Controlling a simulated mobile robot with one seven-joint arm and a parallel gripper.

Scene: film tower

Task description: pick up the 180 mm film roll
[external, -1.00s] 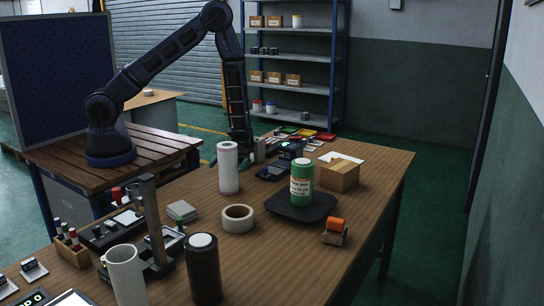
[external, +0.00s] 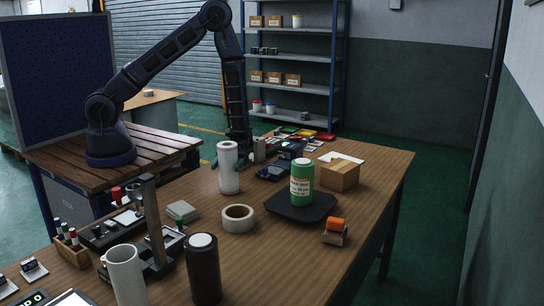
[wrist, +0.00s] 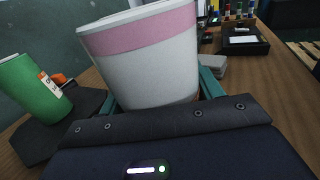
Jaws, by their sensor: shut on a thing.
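A tall white roll (external: 229,170), the film roll, stands upright on the wooden table. In the wrist view the white roll (wrist: 150,65) fills the middle, with a pink band near its top. My gripper (wrist: 158,95) has one teal finger on each side of it and is shut on it. In the external view my gripper (external: 232,160) reaches the roll from behind and is partly hidden by it. The roll's base appears to be at table level; I cannot tell whether it touches. No size label is readable on it.
A tape ring (external: 238,219) lies in front of the roll. A green canister (external: 301,184) stands on a black pad (external: 302,209) to its right. A cardboard box (external: 340,177) is farther right. A dark roll (external: 204,270) and another white cylinder (external: 126,277) stand near the front.

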